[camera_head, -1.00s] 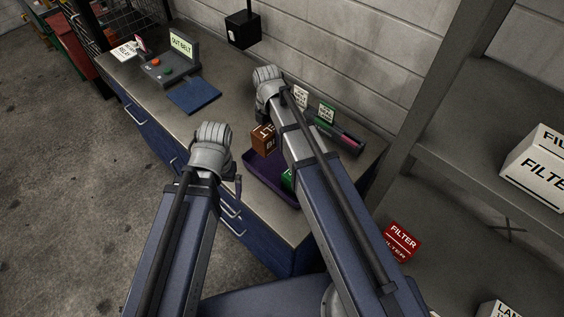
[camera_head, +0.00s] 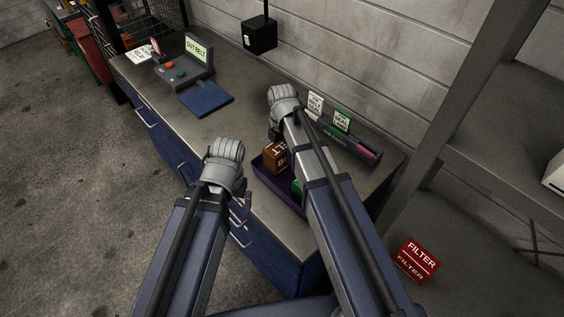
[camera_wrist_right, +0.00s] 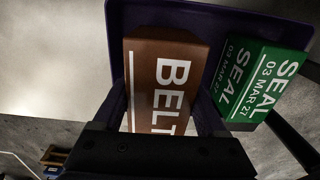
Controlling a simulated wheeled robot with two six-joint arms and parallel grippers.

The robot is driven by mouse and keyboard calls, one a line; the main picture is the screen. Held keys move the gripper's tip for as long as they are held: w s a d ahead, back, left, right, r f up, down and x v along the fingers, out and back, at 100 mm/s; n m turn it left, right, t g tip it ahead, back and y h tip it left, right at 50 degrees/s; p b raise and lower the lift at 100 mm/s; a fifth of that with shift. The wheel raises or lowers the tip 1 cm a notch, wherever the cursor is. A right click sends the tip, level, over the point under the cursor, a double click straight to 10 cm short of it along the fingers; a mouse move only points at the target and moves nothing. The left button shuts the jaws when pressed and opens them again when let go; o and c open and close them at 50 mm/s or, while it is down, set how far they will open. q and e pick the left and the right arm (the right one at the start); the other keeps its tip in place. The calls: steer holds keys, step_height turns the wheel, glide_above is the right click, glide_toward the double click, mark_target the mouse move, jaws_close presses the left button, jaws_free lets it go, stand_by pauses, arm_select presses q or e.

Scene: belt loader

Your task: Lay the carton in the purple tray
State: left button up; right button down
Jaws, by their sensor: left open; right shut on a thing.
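The brown carton (camera_head: 275,158), lettered BELT, is at the purple tray (camera_head: 281,196) on the bench. In the right wrist view the carton (camera_wrist_right: 165,75) lies between the fingers of my right gripper (camera_wrist_right: 163,112), which is shut on it. The tray wall (camera_wrist_right: 125,15) shows behind the carton, and I cannot tell whether the carton touches the tray floor. A green carton (camera_wrist_right: 257,85), lettered SEAL, stands in the tray to its right. In the head view my right arm hides part of the tray and the right fingers. My left gripper (camera_head: 240,208) is open and empty, left of the tray.
A blue pad (camera_head: 206,99) and an OUT BELT control box (camera_head: 187,72) are farther left on the bench. A dark rack (camera_head: 350,143) with small signs stands behind the tray. A red FILTER box (camera_head: 418,260) is at lower right. Bare bench top lies between pad and tray.

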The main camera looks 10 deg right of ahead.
steer(key=shift+f+b, duration=1.75)
steer(key=shift+f, duration=0.05)
steer(key=shift+f, duration=0.2)
jaws_free()
steer(key=shift+r, duration=0.15)
step_height(320, 180, up, 12)
steer(key=p, duration=1.2)
step_height(320, 180, down, 12)
steer(key=b, duration=1.2)
steer(key=shift+r, duration=0.15)
